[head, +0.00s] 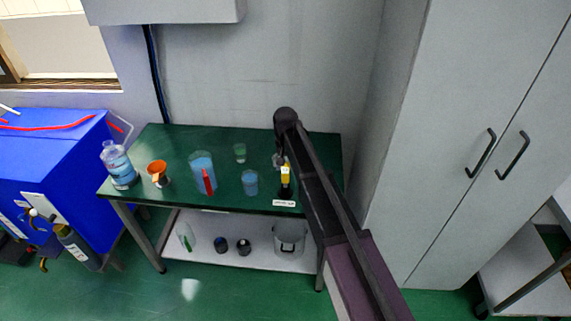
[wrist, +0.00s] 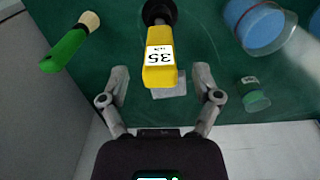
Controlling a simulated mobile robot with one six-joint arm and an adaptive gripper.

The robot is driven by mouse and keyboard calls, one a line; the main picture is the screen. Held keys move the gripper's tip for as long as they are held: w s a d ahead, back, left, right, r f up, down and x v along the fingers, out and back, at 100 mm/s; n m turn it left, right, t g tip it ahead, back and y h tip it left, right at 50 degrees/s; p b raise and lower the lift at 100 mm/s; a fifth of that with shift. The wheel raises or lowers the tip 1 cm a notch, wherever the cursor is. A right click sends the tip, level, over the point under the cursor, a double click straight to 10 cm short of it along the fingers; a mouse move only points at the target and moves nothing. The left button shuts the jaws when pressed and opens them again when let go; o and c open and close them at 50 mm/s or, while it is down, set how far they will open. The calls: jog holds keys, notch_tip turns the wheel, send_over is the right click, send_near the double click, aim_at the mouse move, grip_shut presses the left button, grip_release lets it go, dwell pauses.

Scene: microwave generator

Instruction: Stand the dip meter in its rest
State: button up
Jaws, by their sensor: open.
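The dip meter appears to be the yellow piece (wrist: 160,55) with a white face reading 35; it also shows in the head view (head: 286,169). Its yellow end points toward my wrist camera, and it looks roughly upright. A black round part (wrist: 159,12) is at its far end, and black shows below the yellow in the head view (head: 285,188). I cannot tell how much of this black is the rest. My gripper (wrist: 162,76) is open, with a fingertip on either side of the yellow end in the picture. I see no clear contact. The gripper is small in the head view (head: 280,159).
A blue beaker (wrist: 262,25) and a small green cup (wrist: 254,98) are beside the meter. A green-handled brush (wrist: 66,48) lies on the other side.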

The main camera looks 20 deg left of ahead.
notch_tip(320, 180, up, 16)
jog(key=p, duration=1.5)
jog(key=shift+f, duration=0.2)
dwell(0.8)
jog(key=s+d+f+m+b, duration=0.1)
jog(key=s+d, duration=0.1)
jog(key=d, duration=1)
jog(key=s+d+f, duration=0.1)
jog(key=s+d, duration=0.2)
jog(key=d, duration=1)
jog(key=s+d+b, duration=0.1)
jog(key=s+d, duration=0.5)
jog(key=d, duration=0.3)
jog(key=s+d+f+m+b, duration=0.1)
jog(key=s+d, duration=0.5)
jog(key=d, duration=0.3)
jog(key=shift+d+f+m, duration=0.15)
jog(key=shift+d+m, duration=0.1)
jog(key=shift+m, duration=0.05)
